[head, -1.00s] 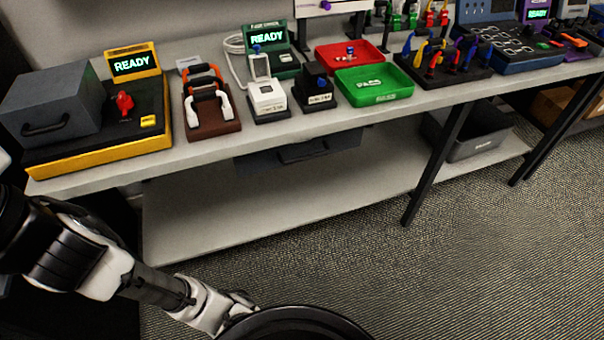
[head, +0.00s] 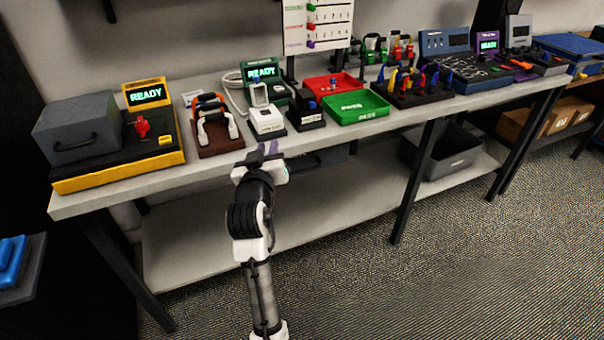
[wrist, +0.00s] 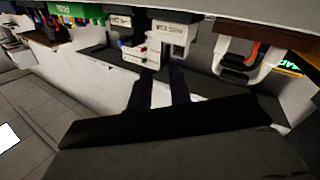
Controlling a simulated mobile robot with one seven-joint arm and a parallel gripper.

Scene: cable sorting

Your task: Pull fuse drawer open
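The bench (head: 110,202) carries a grey box with a handle (head: 78,128), a handle rack (head: 218,140), a white block (head: 266,121), a red tray (head: 345,82) and a green tray (head: 358,107). A grey bin (head: 450,153) sits on the lower shelf. The floor in front is clear.

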